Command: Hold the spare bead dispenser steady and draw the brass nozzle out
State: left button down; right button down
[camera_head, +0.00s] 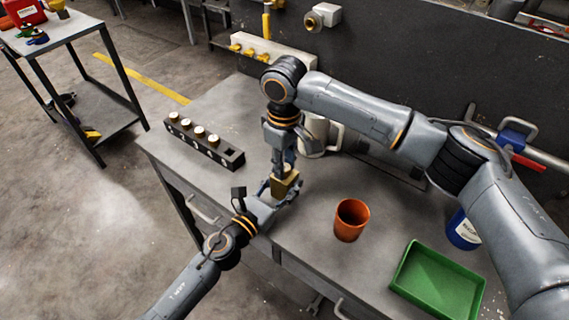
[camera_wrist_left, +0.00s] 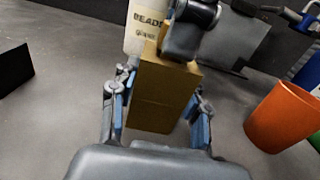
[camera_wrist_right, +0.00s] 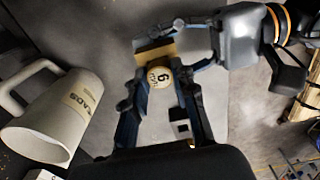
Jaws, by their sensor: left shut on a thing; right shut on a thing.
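The spare bead dispenser, seen as a tan block (camera_head: 285,184), is held above the table's left part. In the left wrist view the block (camera_wrist_left: 160,95) stands between the blue pads of my left gripper (camera_wrist_left: 160,118), which is shut on it. My right gripper (camera_head: 283,168) points down over the block from above. In the right wrist view the brass nozzle's pale round cap, marked 6 (camera_wrist_right: 160,77), sits between the fingers of my right gripper (camera_wrist_right: 157,88), which is shut on it. The nozzle's lower part is hidden, so I cannot tell how deep it sits.
A black rack (camera_head: 205,145) with several pale-capped nozzles lies left. A white jug lettered BEADS (camera_wrist_right: 58,115) stands behind my right gripper. Bare table lies around the cup.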

jog(key=shift+r, duration=0.35)
jog(key=shift+r, duration=2.7)
pick_arm(q)
jog(key=c, duration=0.6)
grip_release()
jog(key=v, duration=1.2)
pick_arm(e)
jog(key=shift+f, duration=0.1)
